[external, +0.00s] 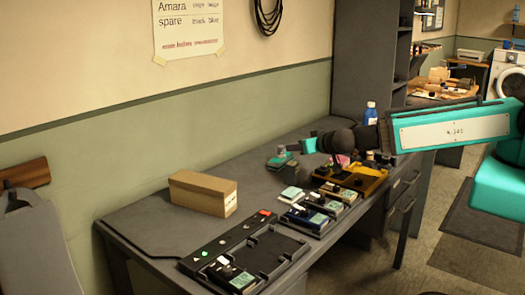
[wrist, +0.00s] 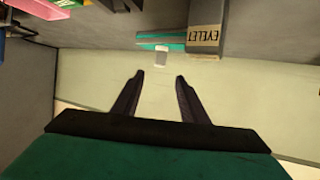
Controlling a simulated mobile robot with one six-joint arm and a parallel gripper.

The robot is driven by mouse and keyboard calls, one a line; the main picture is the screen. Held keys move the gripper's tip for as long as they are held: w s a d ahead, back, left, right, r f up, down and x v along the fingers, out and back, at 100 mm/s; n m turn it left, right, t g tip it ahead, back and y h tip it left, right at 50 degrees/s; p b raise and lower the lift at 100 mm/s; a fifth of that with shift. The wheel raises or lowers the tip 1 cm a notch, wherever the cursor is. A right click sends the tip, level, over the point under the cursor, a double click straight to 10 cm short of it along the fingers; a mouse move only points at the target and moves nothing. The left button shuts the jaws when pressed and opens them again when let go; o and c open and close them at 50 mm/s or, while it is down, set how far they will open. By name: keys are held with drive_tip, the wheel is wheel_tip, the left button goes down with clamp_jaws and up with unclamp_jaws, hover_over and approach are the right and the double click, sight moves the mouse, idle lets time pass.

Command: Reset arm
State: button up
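My gripper (external: 291,148) is at the end of my teal arm, which reaches in from the right, above the back part of the grey desk in the external view. It also shows in the wrist view (wrist: 159,75), where its two dark fingers are apart with nothing between them. Pale wall shows through the gap. The fingertips are small in the external view, and their exact height above the desk is hard to tell.
On the grey desk (external: 150,222) are a cardboard box (external: 203,193), a black tray (external: 275,256), several small trays and devices, a yellow tray (external: 371,184) and a blue bottle (external: 370,112). A box labelled EYELET (wrist: 204,39) shows upside down in the wrist view.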

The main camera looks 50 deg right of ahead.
sight(282, 148)
drive_tip(key=shift+s+a+r+p, duration=0.1)
drive_tip(key=shift+s+r+p, duration=0.1)
drive_tip(key=shift+s+p, duration=0.1)
drive_tip(key=shift+b+x, duration=1.4)
drive_tip(key=shift+x, duration=4.35)
drive_tip(key=shift+w+f, duration=0.2)
drive_tip(key=shift+w, duration=0.1)
drive_tip(key=shift+f+b, duration=0.3)
drive_tip(key=shift+b, duration=0.1)
drive_tip(key=shift+r+p, duration=0.3)
drive_tip(key=shift+p, duration=0.2)
